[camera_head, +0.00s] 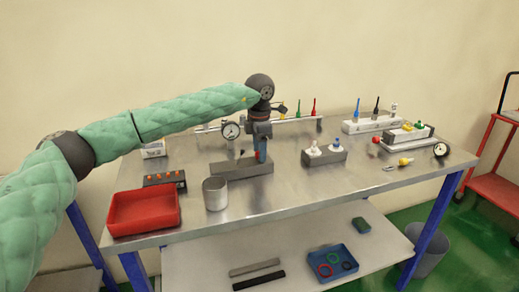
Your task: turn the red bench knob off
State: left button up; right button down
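My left arm reaches in from the left, and its gripper (261,150) points down at a long grey block (228,170) on the bench. A blue piece shows at the fingertips, with a small trace of red beside it. The fingers are too small and too overlapped to tell whether they are shut on a knob there. A small round red knob (375,139) stands clear of the gripper, to the right on the bench. I cannot tell for sure which red part is the bench knob. My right gripper is not in view.
A red tray (145,228), a metal cup (215,205) and an orange-buttoned box (165,180) stand at the left. A two-fitting block (324,156) is right of the gripper. The front middle is clear.

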pick_arm(q)
jog(key=shift+r, duration=0.1)
jog(key=shift+r, duration=0.3)
notch_tip(320, 180, up, 6)
jog(key=shift+f+b, duration=0.1)
jog(key=shift+b, duration=0.35)
jog(key=shift+r, duration=0.6)
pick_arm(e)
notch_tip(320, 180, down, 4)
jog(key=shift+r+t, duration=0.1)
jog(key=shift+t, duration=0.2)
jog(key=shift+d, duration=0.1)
